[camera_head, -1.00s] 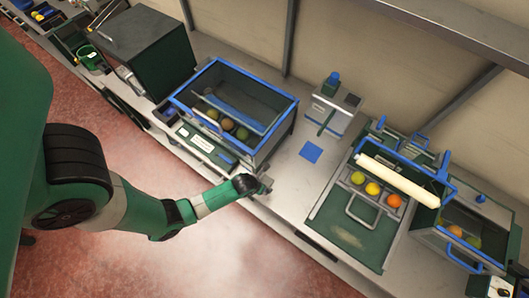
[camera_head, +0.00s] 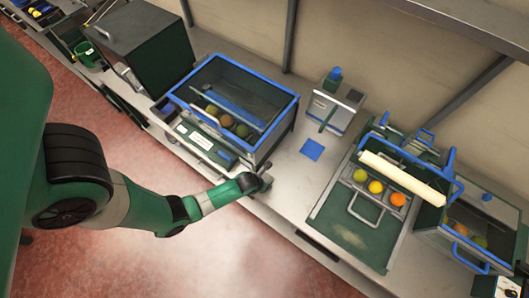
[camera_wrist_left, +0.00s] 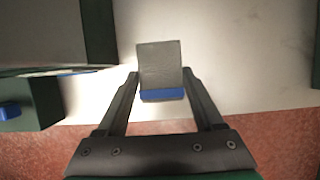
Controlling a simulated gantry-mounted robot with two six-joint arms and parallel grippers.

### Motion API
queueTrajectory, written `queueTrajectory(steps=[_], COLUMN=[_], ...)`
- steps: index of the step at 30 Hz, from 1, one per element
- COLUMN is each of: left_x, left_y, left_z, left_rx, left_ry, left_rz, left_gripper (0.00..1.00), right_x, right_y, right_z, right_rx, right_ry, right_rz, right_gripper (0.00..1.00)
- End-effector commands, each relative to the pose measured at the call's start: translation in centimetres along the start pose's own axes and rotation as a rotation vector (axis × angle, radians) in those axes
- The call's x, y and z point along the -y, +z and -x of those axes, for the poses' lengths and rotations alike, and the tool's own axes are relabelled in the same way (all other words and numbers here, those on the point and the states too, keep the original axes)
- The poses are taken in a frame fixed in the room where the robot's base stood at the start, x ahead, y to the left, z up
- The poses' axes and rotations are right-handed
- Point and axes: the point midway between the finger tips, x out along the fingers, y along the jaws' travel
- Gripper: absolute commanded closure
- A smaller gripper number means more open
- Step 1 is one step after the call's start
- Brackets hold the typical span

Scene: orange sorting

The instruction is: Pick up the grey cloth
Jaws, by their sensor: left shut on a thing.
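The grey cloth (camera_wrist_left: 160,62) is a small grey square with a blue strip along its near edge in the left wrist view. It sits between the two fingers of my left gripper (camera_wrist_left: 160,78), which is shut on it. In the head view my left gripper (camera_head: 265,183) is at the front edge of the pale counter, right of the blue-rimmed bin's front corner. The cloth is too small there to make out clearly. My right gripper is not in view.
The blue-rimmed bin (camera_head: 285,118) with fruit stands just behind my left gripper. A small blue square (camera_head: 312,149) lies on clear counter to the right. Further right are a green tray (camera_head: 350,232) with several fruits in a row and another blue-rimmed bin (camera_head: 430,238).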

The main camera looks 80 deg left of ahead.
Motion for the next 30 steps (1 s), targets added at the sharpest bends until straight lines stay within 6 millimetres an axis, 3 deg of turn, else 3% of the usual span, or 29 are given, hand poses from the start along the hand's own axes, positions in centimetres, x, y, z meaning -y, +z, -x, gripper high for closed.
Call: queueTrajectory(steps=[8, 11, 15, 22, 24, 30], left_x=[0.0, 0.0, 0.0, 0.2, 0.2, 0.4], left_y=[0.2, 0.7, 1.4, -0.8, -3.0, -6.5], left_z=[0.5, 1.4, 4.1, 12.2, 13.2, 16.6], left_rx=[0.000, 0.002, 0.001, -0.002, -0.004, -0.001], left_ry=[0.000, -0.001, -0.001, -0.001, -0.001, -0.003], left_rz=[0.000, 0.000, -0.002, -0.008, -0.012, -0.012], left_gripper=[0.86, 0.86, 0.86, 0.86, 0.86, 0.86], right_x=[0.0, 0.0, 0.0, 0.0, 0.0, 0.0], right_y=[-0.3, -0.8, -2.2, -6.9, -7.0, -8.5], right_z=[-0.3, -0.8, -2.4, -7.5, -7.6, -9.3], right_rx=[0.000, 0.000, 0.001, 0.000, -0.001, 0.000], right_ry=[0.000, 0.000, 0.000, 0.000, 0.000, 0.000], right_rz=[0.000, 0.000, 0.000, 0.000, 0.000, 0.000], right_gripper=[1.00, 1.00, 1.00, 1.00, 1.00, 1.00])
